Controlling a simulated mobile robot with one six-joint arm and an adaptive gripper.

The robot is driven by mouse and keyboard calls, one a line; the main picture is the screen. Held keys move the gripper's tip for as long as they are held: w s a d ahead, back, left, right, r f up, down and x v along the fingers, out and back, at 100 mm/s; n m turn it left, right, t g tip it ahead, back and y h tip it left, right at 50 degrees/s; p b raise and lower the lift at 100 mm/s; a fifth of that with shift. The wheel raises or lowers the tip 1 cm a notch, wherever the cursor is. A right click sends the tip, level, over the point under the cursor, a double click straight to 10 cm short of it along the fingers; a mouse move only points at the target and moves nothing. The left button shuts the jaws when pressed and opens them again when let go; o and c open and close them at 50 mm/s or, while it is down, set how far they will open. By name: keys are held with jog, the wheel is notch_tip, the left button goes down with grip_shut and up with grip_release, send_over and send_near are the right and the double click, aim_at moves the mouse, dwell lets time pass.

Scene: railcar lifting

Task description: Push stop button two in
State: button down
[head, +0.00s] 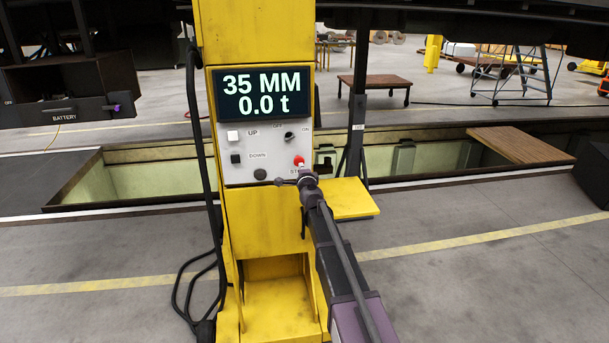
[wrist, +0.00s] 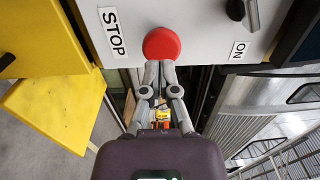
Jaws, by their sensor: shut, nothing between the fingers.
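The red stop button (wrist: 161,44) sits on the white control panel beside a STOP label (wrist: 115,33). In the head view the red button (head: 299,160) shows at the panel's lower right. My gripper (wrist: 160,66) is shut, with its fingertips at the lower edge of the red button in the wrist view; I cannot tell whether they touch it. In the head view my gripper (head: 304,178) is just below the button and partly covers the STOP label. Whether the button is pressed in cannot be told. No number for the button is readable.
The yellow column (head: 262,212) carries a display (head: 261,95) reading 35 MM and 0.0 t. UP (head: 232,136) and DOWN (head: 236,159) buttons and a rotary switch (head: 289,136) share the panel. A yellow plate (head: 350,199) juts right. An open pit (head: 130,180) lies behind.

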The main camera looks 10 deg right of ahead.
jog(key=shift+w, duration=1)
jog(key=shift+w+r, duration=0.1)
jog(key=shift+w, duration=0.8)
jog(key=s, duration=1.4)
jog(key=shift+s, duration=0.1)
